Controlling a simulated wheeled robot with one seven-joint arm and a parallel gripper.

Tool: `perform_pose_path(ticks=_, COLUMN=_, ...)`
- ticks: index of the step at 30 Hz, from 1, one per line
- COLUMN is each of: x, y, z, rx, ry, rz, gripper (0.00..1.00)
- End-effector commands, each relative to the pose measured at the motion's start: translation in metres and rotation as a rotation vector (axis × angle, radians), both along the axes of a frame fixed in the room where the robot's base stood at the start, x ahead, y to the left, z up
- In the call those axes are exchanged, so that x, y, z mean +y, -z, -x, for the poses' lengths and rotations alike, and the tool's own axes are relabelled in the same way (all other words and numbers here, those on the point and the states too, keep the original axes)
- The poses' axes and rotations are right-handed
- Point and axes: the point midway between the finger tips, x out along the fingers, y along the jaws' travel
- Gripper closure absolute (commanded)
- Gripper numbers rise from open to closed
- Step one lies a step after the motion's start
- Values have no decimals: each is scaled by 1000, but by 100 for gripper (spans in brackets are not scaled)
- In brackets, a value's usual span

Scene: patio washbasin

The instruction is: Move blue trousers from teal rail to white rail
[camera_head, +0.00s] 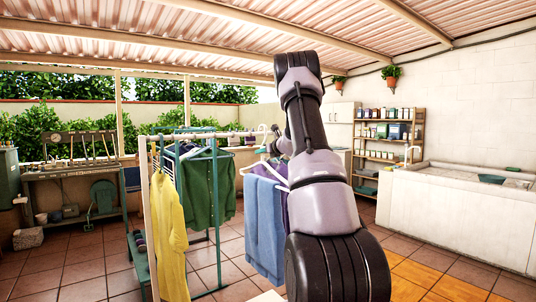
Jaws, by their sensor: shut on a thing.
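The blue trousers (265,228) hang folded over a white hanger (262,172), in front of the far right end of the white rail (205,136). My gripper (268,149) is at the hanger's top, shut on it; my arm hides part of the grip and the trousers' right side. I cannot tell whether the hanger's hook touches the white rail. The teal rail (187,130) stands just behind the white one. A yellow garment (168,235) hangs at the white rail's near left end.
A green garment (208,190) hangs on the teal rack. Something purple shows behind the trousers, partly hidden. A workbench (75,172) stands at the back left, a wooden shelf (385,142) and a white basin (450,210) at the right. Tiled floor is open between rack and basin.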

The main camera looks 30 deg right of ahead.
Motion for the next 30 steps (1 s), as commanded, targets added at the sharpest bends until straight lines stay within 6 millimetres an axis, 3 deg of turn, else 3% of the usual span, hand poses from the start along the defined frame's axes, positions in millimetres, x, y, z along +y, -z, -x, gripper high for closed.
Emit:
perform_pose_path(ticks=18, x=13, y=2, z=-107, rx=-2, ry=-3, rz=2, gripper=100)
perform_pose_path(ticks=24, x=16, y=3, z=-134, rx=-2, ry=-2, rz=2, gripper=100)
perform_pose_path(ticks=30, x=17, y=3, z=-147, rx=-1, ry=0, rz=1, gripper=100)
